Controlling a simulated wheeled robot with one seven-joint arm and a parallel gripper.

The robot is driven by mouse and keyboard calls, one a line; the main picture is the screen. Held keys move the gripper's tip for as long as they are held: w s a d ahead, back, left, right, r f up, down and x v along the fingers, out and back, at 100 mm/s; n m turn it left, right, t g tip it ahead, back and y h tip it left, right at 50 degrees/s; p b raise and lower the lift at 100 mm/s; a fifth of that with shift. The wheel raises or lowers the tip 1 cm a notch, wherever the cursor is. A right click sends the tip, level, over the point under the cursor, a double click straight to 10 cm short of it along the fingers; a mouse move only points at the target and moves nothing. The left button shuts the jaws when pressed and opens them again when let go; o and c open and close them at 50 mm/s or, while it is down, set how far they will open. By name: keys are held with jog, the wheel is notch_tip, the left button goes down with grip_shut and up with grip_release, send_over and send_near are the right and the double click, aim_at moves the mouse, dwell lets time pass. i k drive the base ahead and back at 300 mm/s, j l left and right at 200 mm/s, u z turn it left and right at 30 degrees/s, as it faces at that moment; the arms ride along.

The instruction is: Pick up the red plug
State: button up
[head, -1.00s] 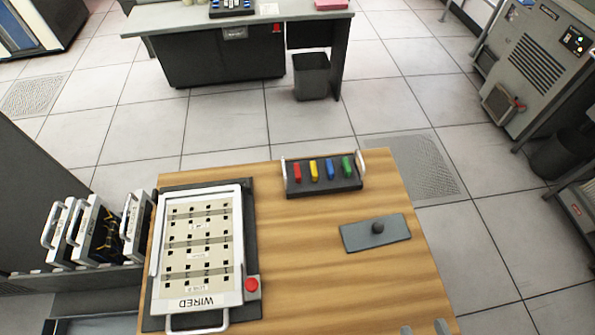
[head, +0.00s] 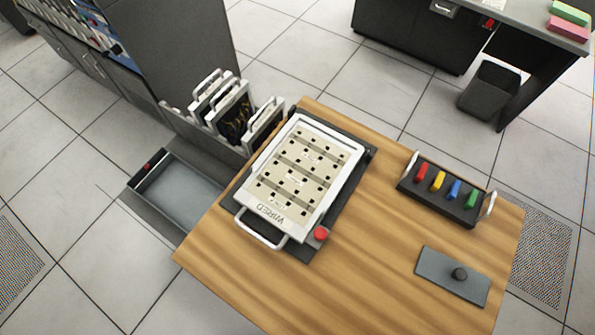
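The red plug (head: 421,172) stands at the left end of a row in a dark plug holder (head: 434,202) with pale end handles. The yellow plug (head: 438,181), blue plug (head: 454,189) and green plug (head: 471,198) stand to its right in the same holder. The holder sits near the back right edge of the wooden table (head: 390,285). My gripper does not show in the head view.
A plugboard panel (head: 303,180) marked WIRED, with a red button (head: 321,233), lies left of the holder. A grey plate with a knob (head: 452,276) lies in front. Upright panels (head: 228,108) and an empty tray (head: 176,195) stand left. The table's front is clear.

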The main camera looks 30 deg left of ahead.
aim_at(423, 169)
jog(key=l+u, duration=0.2)
jog(key=l, duration=0.25)
jog(key=l+u, duration=0.2)
jog(key=l, duration=0.2)
jog(key=k+l+u, duration=0.15)
jog(key=l, duration=0.25)
jog(key=l+u, duration=0.2)
jog(key=l, duration=0.25)
jog(key=k+l+u, duration=0.2)
jog(key=l, duration=0.15)
jog(key=i+l+u, duration=0.1)
jog(key=l+u, duration=0.35)
jog(key=l, duration=0.35)
jog(key=l+u, duration=0.4)
jog(key=l, duration=0.35)
jog(key=i+l+u, duration=0.2)
jog(key=l+u, duration=0.2)
jog(key=l, duration=0.4)
jog(key=i+l+u, duration=0.15)
jog(key=l+u, duration=0.2)
jog(key=l, duration=0.45)
jog(key=l+u, duration=0.4)
jog(key=l, duration=0.4)
jog(key=l+u, duration=0.3)
jog(key=l, duration=0.4)
jog(key=l+u, duration=0.35)
jog(key=l, duration=0.3)
jog(key=k+l+u, duration=0.15)
jog(key=l+u, duration=0.15)
jog(key=l, duration=0.35)
